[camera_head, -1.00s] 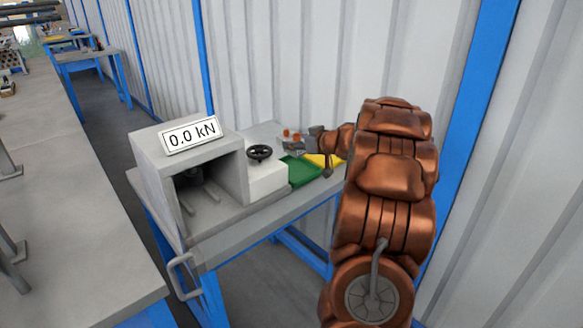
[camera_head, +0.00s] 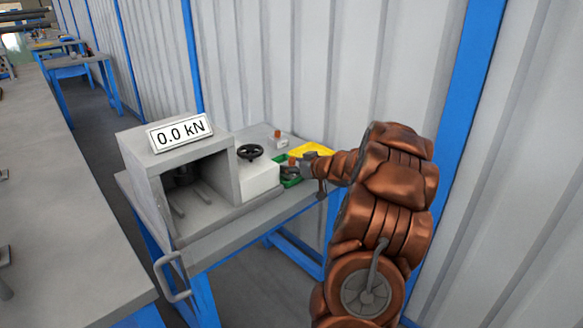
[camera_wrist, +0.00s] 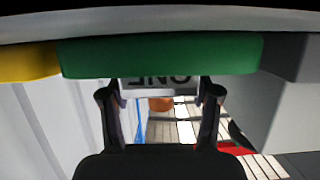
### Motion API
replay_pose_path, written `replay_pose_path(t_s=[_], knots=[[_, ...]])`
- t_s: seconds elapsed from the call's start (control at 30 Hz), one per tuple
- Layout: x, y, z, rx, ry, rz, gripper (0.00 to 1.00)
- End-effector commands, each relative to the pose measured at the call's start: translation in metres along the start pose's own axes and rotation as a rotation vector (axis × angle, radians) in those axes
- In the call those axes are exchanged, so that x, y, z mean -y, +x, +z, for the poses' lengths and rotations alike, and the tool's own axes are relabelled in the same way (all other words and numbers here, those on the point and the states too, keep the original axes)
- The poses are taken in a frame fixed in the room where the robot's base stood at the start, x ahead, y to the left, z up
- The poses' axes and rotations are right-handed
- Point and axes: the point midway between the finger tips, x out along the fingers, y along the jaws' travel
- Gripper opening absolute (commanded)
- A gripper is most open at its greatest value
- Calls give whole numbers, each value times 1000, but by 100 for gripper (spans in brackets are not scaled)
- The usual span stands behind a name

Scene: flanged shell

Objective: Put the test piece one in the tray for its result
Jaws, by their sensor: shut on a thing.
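Test piece one (camera_wrist: 172,83), a grey block with an upside-down "ONE" on it, is between my gripper's fingers (camera_wrist: 160,92) in the wrist view. An orange part (camera_wrist: 160,103) shows just below the label. In the head view my gripper (camera_head: 292,170) is shut on the piece, low over the green tray (camera_head: 291,183), and its orange top (camera_head: 292,160) shows. The green tray's wall (camera_wrist: 160,55) spans the top of the wrist view. Whether the piece touches the tray floor is hidden. The yellow tray (camera_head: 312,149) lies just behind my gripper.
Another orange-topped piece (camera_head: 277,135) stands on the bench behind the trays. A grey press with a "0.0 kN" display (camera_head: 181,133) and a white box with a black handwheel (camera_head: 250,152) stand left of the trays. The corrugated wall is close behind.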

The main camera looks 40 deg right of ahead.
Motion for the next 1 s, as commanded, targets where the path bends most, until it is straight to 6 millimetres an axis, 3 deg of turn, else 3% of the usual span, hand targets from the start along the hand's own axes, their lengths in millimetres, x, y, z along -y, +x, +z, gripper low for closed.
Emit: replay_pose_path(t_s=[0.27,0.3,0.5,0.87,1.0], knots=[[0,1,0,-3,1,0,0],[0,1,1,-2,0,0,65],[0,1,1,-1,0,0,86],[0,0,0,-1,0,-1,87],[0,-8,-2,-1,0,1,87]])
